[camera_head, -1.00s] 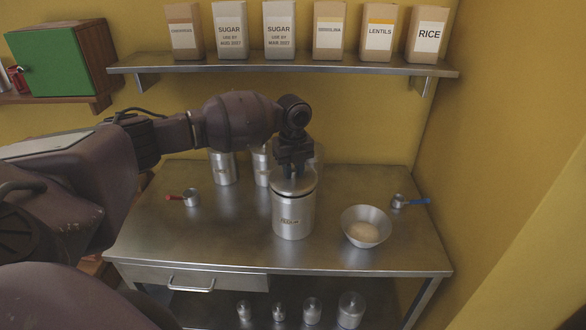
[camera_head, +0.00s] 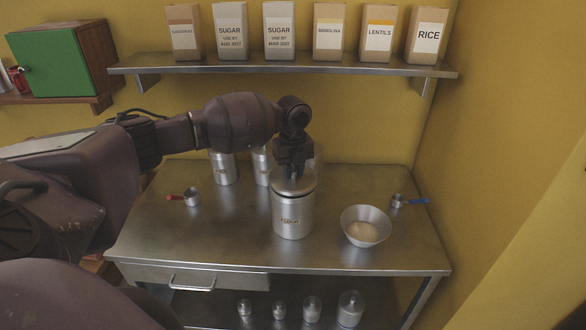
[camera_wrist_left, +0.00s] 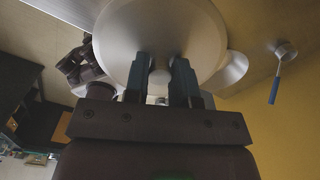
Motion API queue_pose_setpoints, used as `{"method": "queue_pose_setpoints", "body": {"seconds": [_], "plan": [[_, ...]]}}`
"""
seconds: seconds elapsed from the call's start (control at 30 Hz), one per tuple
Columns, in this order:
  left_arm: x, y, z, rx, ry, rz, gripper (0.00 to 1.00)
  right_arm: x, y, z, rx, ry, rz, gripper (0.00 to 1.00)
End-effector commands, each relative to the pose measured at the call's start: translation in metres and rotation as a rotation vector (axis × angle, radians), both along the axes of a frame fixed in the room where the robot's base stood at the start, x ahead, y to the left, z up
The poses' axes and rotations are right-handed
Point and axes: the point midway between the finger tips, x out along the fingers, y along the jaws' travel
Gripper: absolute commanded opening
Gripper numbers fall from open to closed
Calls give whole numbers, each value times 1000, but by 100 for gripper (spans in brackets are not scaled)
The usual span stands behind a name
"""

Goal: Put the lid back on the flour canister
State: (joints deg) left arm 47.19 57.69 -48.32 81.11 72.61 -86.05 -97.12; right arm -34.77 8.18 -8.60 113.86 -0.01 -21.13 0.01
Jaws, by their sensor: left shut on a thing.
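My left gripper (camera_head: 294,176) points down from above, shut on the lid's knob. In the left wrist view, the two fingers (camera_wrist_left: 162,80) stand on either side of the knob (camera_wrist_left: 159,82), against the lid's disc (camera_wrist_left: 160,35). My right gripper does not show in the head view.
A bowl (camera_head: 366,214) with pale contents stands right of the canister. A blue-handled cup (camera_head: 398,201) lies farther right, a red-handled cup (camera_head: 191,197) on the left. Two steel canisters (camera_head: 223,168) stand behind. A shelf (camera_head: 290,68) with packages hangs above.

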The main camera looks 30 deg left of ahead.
Motion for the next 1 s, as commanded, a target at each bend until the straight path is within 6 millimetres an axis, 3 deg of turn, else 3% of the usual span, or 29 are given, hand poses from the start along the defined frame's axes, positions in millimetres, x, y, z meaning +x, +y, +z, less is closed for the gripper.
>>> {"method": "queue_pose_setpoints", "body": {"seconds": [0.17,0.2,0.37,0.57,0.73,1.0], "plan": [[0,0,0,0,0,0,0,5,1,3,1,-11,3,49],[0,0,0,0,0,0,29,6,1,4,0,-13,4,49],[0,0,0,0,0,0,53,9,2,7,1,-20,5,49],[0,0,0,0,0,0,54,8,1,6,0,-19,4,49],[0,0,0,0,1,0,80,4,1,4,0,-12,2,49],[0,0,0,-1,1,0,80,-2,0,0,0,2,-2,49]]}}
